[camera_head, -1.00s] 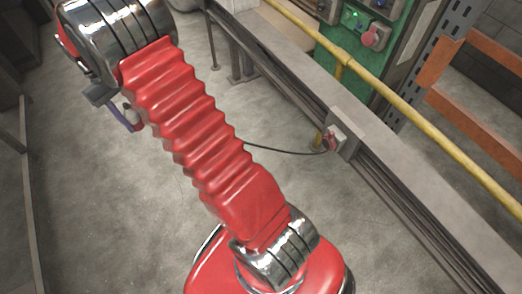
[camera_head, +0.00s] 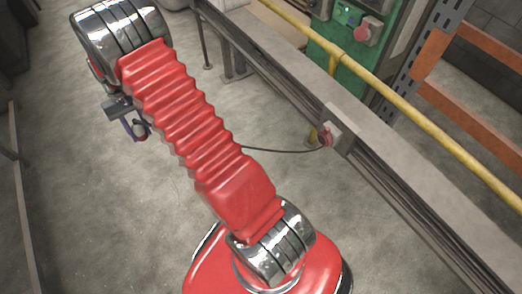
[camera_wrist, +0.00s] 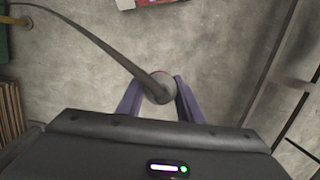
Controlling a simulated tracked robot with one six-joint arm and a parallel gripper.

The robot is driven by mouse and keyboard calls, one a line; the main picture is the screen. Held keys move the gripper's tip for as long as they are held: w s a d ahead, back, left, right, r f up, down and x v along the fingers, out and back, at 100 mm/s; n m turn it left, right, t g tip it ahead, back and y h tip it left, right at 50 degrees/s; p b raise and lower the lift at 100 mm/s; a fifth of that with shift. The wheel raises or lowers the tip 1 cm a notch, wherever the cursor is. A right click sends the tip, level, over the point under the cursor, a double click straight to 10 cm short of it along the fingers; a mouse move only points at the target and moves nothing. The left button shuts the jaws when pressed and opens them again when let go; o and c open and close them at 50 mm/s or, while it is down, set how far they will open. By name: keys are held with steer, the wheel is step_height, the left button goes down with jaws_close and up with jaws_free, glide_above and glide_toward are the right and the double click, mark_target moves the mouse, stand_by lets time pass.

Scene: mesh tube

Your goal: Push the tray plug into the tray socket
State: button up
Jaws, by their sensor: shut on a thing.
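My gripper (camera_wrist: 160,97) is shut on the tray plug (camera_wrist: 158,90), a round dark-grey piece between two purple fingers in the wrist view. A dark cable (camera_wrist: 100,40) runs from it to the upper left. In the head view my gripper (camera_head: 138,130) is small, beside the red arm, and the plug is hard to make out. The cable (camera_head: 285,151) comes out from behind the arm to a small grey box (camera_head: 335,131) with a red part on the rail's side. I cannot tell whether this box is the tray socket. My gripper is well apart from it.
A long grey rail or tray (camera_head: 400,190) runs diagonally on the right, with a yellow pipe (camera_head: 400,115) above it. Behind are a green control panel (camera_head: 335,60) and an orange rack (camera_head: 465,85). The concrete floor (camera_head: 75,190) on the left is clear.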

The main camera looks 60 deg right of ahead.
steer(key=s+d+f+m+t+h, duration=0.15)
steer(key=d+f+m+t, duration=0.5)
steer(key=d+f, duration=0.75)
steer(key=s+d+f+m+g+h, duration=0.1)
steer(key=s+d+f+m+h, duration=0.7)
steer(key=s+d, duration=0.25)
steer(key=s+d+f+m+g+h, duration=0.1)
steer(key=s+d+m+g+h, duration=0.2)
steer(key=s, duration=0.6)
steer(key=s+d+f+m+g+h, duration=0.15)
steer(key=s+d, duration=0.25)
steer(key=s, duration=0.6)
steer(key=s+r+m+g, duration=0.1)
steer(key=s+r+g, duration=0.1)
steer(key=s, duration=0.6)
steer(key=s+r+m+g+h, duration=0.1)
steer(key=s+r+m+g, duration=0.1)
steer(key=s+r, duration=0.3)
steer(key=s, duration=0.3)
steer(key=shift+d, duration=0.2)
steer(key=shift+s+d+r, duration=0.1)
steer(key=shift+s+d, duration=0.05)
steer(key=shift+s+d, duration=0.35)
steer(key=shift+d, duration=0.5)
steer(key=shift+s+d, duration=0.35)
steer(key=shift+d, duration=0.45)
steer(key=shift+s+d, duration=0.35)
steer(key=shift+d, duration=0.5)
